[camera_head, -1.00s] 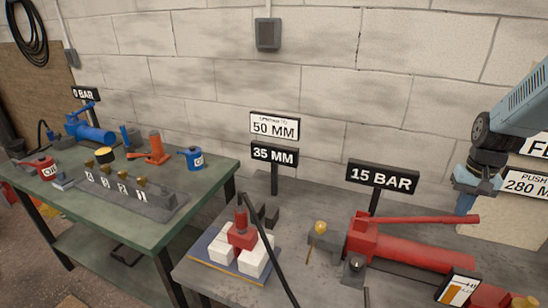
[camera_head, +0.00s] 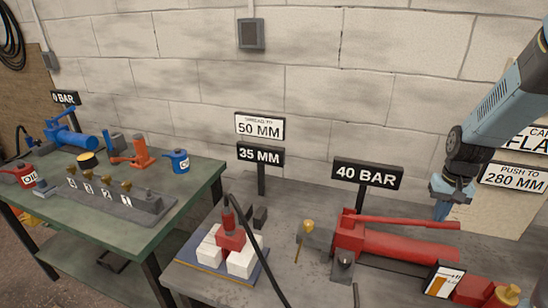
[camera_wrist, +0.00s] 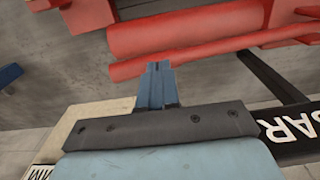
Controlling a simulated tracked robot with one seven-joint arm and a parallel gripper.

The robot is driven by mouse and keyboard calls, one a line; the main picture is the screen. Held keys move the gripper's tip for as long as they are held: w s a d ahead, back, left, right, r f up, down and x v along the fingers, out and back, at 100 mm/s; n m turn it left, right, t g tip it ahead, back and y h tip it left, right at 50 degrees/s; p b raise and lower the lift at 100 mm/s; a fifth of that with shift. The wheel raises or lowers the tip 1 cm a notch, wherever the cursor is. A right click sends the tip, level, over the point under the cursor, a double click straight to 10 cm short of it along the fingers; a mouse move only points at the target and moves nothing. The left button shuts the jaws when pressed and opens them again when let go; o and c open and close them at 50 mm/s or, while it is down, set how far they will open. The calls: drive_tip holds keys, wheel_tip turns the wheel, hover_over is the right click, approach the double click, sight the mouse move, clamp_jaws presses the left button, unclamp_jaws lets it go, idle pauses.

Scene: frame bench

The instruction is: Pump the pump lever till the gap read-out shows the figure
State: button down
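The red pump (camera_head: 405,246) stands on the right bench with its long red lever (camera_head: 410,221) nearly level above the body. My gripper (camera_head: 441,211) points down at the lever's free end. In the wrist view its blue fingers (camera_wrist: 158,68) are together, with their tips at the lever bar (camera_wrist: 200,53); nothing shows between them. Whether they touch the lever is unclear. The gap read-out (camera_head: 260,156) shows 35 MM, below a white sign (camera_head: 259,126) reading "spread to 50 MM". The pressure read-out (camera_head: 367,174) shows 40 BAR. A red spreader (camera_head: 230,238) sits among white blocks.
A black hose (camera_head: 262,255) rises from the spreader. A brass-topped valve (camera_head: 309,226) is left of the pump. A tilted card (camera_head: 443,281) stands in front of it. The green bench (camera_head: 205,190) at left holds a blue pump (camera_head: 70,133) and oil cans.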

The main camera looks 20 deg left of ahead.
drive_tip(key=shift+f, duration=1.95)
drive_tip(key=shift+r, duration=4.1)
idle(1.1)
idle(0.8)
